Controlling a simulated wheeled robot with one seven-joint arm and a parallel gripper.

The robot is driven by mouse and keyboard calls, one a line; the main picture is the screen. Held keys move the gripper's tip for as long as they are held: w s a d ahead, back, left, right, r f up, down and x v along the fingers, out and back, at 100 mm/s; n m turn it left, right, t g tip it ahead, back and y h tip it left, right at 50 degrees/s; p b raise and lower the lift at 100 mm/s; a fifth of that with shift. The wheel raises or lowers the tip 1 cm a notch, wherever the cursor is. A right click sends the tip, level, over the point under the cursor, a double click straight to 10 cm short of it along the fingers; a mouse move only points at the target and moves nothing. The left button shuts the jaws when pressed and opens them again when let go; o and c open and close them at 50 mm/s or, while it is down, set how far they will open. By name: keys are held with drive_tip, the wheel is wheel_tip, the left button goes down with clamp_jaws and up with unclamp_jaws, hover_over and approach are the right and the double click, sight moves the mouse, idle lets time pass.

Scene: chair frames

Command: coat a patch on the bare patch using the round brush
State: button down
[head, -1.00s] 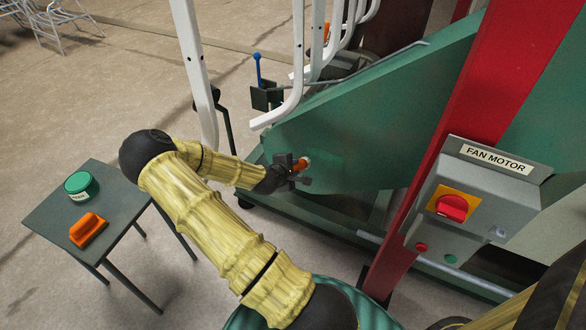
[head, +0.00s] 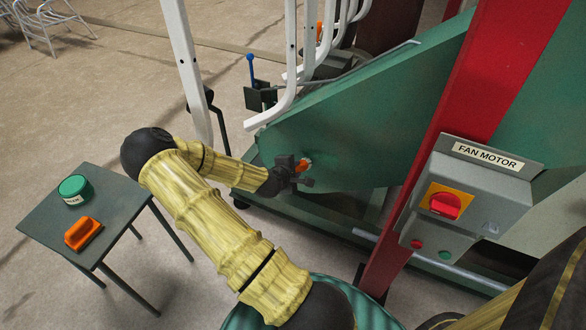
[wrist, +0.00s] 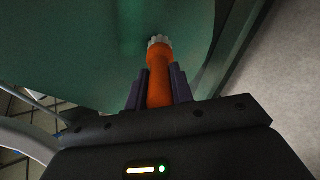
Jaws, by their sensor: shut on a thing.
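My gripper (head: 291,174) is shut on the round brush, which has an orange handle (wrist: 159,82) and a pale bristle tip. The brush also shows in the head view (head: 302,165). Its pale tip points at the large green panel (head: 350,135) and lies at or very near its surface; I cannot tell for sure whether it touches. In the wrist view the green panel (wrist: 80,45) fills the space beyond the bristles. The bare patch has no clear outline; the panel around the tip shows only slight shading.
A small dark table (head: 120,220) at the left holds a green tin (head: 75,190) and an orange block-like tool (head: 83,233). White bent tubes (head: 187,70) hang above the panel. A red post (head: 440,130) and a grey fan motor switch box (head: 460,190) stand at the right.

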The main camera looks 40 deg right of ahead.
drive_tip(key=shift+s, duration=0.1)
drive_tip(key=shift+s+d, duration=0.25)
drive_tip(key=shift+s, duration=0.25)
drive_tip(key=shift+s+d, duration=0.2)
drive_tip(key=shift+s, duration=0.25)
drive_tip(key=shift+s+d+p, duration=0.2)
drive_tip(key=shift+s+d, duration=0.05)
drive_tip(key=shift+s, duration=0.3)
drive_tip(key=shift+s+d+p, duration=0.15)
drive_tip(key=shift+s+d, duration=0.05)
drive_tip(key=shift+s, duration=0.3)
drive_tip(key=shift+s+d, duration=0.25)
drive_tip(key=shift+s, duration=0.3)
drive_tip(key=shift+s+d, duration=0.2)
drive_tip(key=shift+s, duration=0.35)
drive_tip(key=shift+s, duration=0.1)
drive_tip(key=shift+s+d, duration=0.25)
drive_tip(key=shift+s, duration=0.25)
drive_tip(key=shift+s+d, duration=0.2)
drive_tip(key=shift+s, duration=0.25)
drive_tip(key=shift+p, duration=0.45)
